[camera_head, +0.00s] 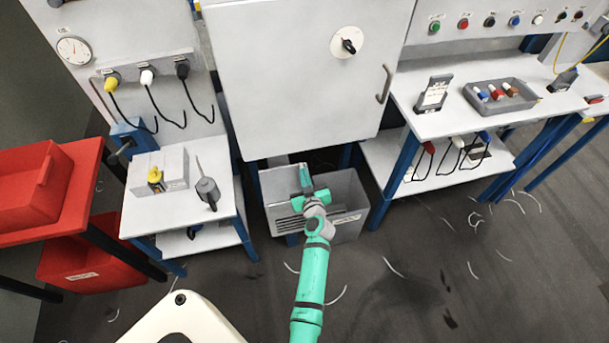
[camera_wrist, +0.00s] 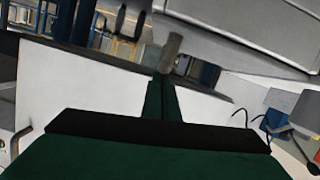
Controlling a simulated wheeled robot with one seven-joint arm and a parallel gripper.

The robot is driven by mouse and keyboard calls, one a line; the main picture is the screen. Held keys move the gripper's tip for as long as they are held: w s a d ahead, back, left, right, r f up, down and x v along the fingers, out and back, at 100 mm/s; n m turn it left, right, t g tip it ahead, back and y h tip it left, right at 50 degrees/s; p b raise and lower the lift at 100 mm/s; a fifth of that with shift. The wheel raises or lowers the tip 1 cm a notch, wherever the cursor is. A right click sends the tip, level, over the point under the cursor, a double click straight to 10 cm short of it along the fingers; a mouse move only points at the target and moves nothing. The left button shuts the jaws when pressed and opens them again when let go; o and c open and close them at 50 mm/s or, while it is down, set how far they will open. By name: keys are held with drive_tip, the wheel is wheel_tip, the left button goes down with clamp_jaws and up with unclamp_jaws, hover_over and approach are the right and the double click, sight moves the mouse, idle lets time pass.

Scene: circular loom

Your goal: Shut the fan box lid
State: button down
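The fan box (camera_head: 348,232) is a grey box with slotted vents, low under the large grey cabinet. Its inside shows from above on the right. A pale panel (camera_head: 276,185), which looks like its lid, stands at the box's left and back; its exact angle is unclear. My gripper (camera_head: 305,178) is over the box, close to this panel; I cannot tell whether they touch. In the wrist view, the dark green fingers (camera_wrist: 162,98) lie together with nothing visible between them. A broad pale panel (camera_wrist: 85,88) lies beyond them, with a short grey rod (camera_wrist: 172,52) near the fingertips.
The grey cabinet (camera_head: 300,80), with a dial and handle, hangs above the box. A small bench (camera_head: 140,222) with tools stands at left, beside red bins (camera_head: 30,190). A workbench (camera_head: 450,122) stands at right. The floor (camera_head: 420,290) in front is open, with scattered pale strands.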

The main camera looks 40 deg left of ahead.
drive_tip(key=shift+f, duration=0.25)
drive_tip(key=s+d+r, duration=0.6)
drive_tip(key=d+r, duration=0.1)
drive_tip(key=shift+s, duration=0.3)
drive_tip(key=shift+d+f, duration=0.1)
